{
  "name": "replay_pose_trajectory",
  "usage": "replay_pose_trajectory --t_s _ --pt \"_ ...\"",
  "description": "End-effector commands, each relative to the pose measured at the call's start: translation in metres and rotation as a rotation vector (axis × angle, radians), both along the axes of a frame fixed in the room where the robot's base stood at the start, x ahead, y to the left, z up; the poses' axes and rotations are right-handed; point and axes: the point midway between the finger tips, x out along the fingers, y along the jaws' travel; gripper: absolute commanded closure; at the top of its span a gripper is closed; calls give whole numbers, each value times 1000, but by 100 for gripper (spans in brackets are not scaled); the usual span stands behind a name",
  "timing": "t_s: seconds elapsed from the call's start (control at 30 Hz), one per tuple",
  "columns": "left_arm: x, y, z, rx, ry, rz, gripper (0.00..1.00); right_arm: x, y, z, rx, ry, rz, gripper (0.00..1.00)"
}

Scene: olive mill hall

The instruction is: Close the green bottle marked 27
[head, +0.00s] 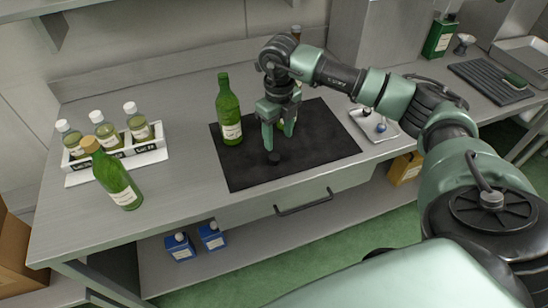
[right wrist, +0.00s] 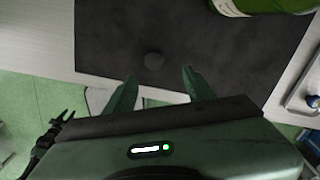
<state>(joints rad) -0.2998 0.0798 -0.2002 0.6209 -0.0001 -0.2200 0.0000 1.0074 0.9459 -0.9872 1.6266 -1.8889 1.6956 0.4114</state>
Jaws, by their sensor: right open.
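A green bottle (head: 228,112) with a pale label stands upright at the left part of the dark mat (head: 240,172). Another green bottle (head: 115,182) with a tan top stands on the bare bench at left. Green glass also shows behind my right gripper (head: 279,140), mostly hidden by it. I cannot read the number 27 on any label. A small dark round piece (head: 274,157) lies on the mat just below my right gripper; the right wrist view shows it (right wrist: 153,61) beyond the open, empty fingertips. A green bottle (right wrist: 262,6) is cut off at that view's top right.
A white rack (head: 118,158) of capped jars stands at the left. A small metal tray (head: 375,132) with small items is right of the mat. A dark ribbed mat (head: 490,83) lies far right. The mat's front strip is clear.

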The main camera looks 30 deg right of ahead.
Motion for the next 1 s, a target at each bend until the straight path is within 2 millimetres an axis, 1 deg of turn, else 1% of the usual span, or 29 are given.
replay_pose_trajectory --t_s 0.27,0.53,0.77,0.87,1.0 --pt "0 0 1 0 0 0 64 0 1 -3 4 2 2 46" --pt "0 0 8 0 0 0 64 0 3 -26 5 1 3 46" --pt "0 0 7 0 1 0 64 1 3 -27 5 0 3 46" --pt "0 0 13 0 1 0 64 2 5 -32 6 3 3 46" --pt "0 0 28 0 1 0 64 6 11 -50 6 5 2 46"
